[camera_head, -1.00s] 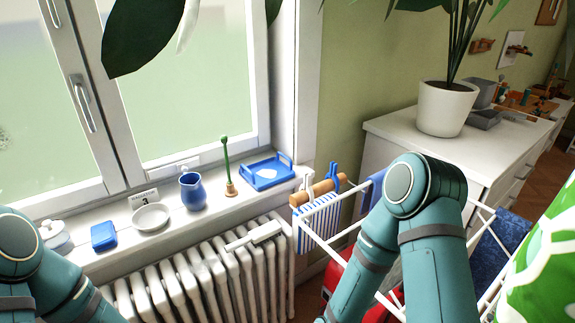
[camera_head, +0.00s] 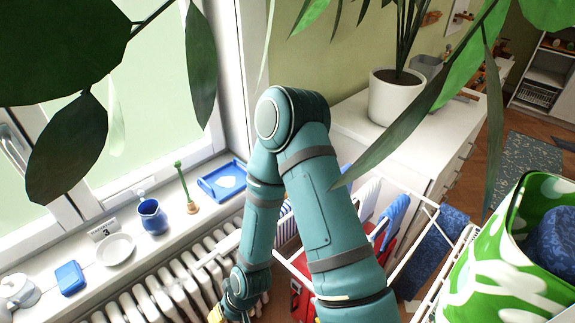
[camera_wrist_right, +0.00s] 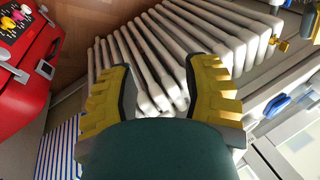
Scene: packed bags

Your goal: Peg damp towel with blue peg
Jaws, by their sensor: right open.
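A drying rack (camera_head: 420,246) stands right of the radiator. A blue-and-white striped towel (camera_head: 285,209) hangs at its window end, mostly hidden by my right arm; blue-striped cloth also shows in the right wrist view (camera_wrist_right: 58,150). A blue cloth (camera_head: 393,218) and a white cloth hang farther along. I cannot tell which is damp. No blue peg is clearly visible now; the rack's wooden bar is behind my arm. My right gripper (camera_wrist_right: 160,92) is open and empty in front of the radiator, low at the bottom edge of the head view. My left gripper is out of view.
The white radiator (camera_wrist_right: 150,55) lies directly beyond my right fingers. A red case (camera_wrist_right: 25,75) stands beside it. A green patterned bag (camera_head: 500,260) is at right; plant leaves hang overhead.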

